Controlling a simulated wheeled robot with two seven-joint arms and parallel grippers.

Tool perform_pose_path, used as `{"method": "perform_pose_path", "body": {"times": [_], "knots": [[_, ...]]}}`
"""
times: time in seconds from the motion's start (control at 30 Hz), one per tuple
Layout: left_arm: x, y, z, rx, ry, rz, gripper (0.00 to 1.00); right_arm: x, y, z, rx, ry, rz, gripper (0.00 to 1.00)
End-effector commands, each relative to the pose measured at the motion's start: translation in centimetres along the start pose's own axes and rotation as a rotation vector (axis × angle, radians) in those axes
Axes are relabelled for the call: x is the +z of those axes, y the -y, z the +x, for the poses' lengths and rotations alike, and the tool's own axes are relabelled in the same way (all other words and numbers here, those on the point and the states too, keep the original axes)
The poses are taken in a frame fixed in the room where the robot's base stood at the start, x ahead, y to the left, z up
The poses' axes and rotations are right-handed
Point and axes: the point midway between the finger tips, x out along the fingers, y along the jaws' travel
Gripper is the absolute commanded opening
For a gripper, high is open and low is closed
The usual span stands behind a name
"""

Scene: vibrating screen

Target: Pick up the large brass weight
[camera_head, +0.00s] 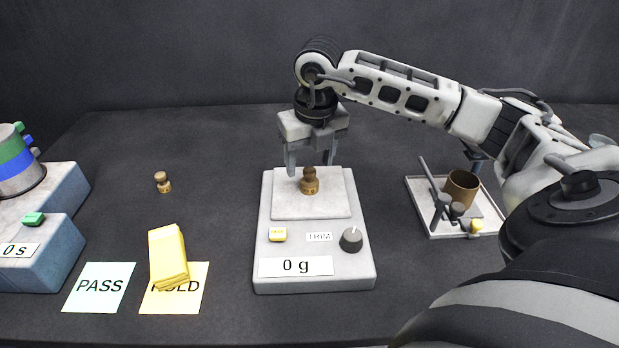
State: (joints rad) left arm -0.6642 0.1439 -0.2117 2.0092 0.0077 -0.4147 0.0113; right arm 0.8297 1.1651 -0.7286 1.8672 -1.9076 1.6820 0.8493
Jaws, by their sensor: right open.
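A brass weight (310,183) with a darker knob stands upright on the pan of the white scale (265,215), whose display reads 0 g. It looks larger than a second brass weight (162,182), which stands on the dark table to the left. My right gripper (310,167) points down over the pan with its fingers open. One finger shows on each side of the knob of the weight on the scale; I cannot tell whether they are level with it in depth. Nothing is between the fingers but possibly that knob. My left gripper is not in view.
The scale has a yellow button (277,234) and a dark knob (351,239). A blue-grey machine (60,255) stands left. A tray (420,205) right holds a brown cup (461,190).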

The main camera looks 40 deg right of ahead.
Motion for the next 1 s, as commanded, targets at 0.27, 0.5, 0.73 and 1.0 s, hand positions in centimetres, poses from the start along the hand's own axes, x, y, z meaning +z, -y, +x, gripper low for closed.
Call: {"method": "perform_pose_path", "body": {"times": [0.27,0.5,0.73,1.0], "knots": [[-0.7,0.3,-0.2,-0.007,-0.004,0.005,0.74,-0.5,0.1,3.9,-0.001,-0.004,0.000,0.59],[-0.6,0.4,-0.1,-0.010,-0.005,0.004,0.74,-0.4,0.1,4.5,-0.001,-0.001,-0.001,0.59],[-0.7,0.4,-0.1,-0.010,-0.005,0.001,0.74,-0.4,0.1,4.5,-0.001,-0.001,-0.001,0.15],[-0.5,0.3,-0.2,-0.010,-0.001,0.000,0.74,-0.4,0.1,4.4,0.000,0.000,0.000,0.01]]}}
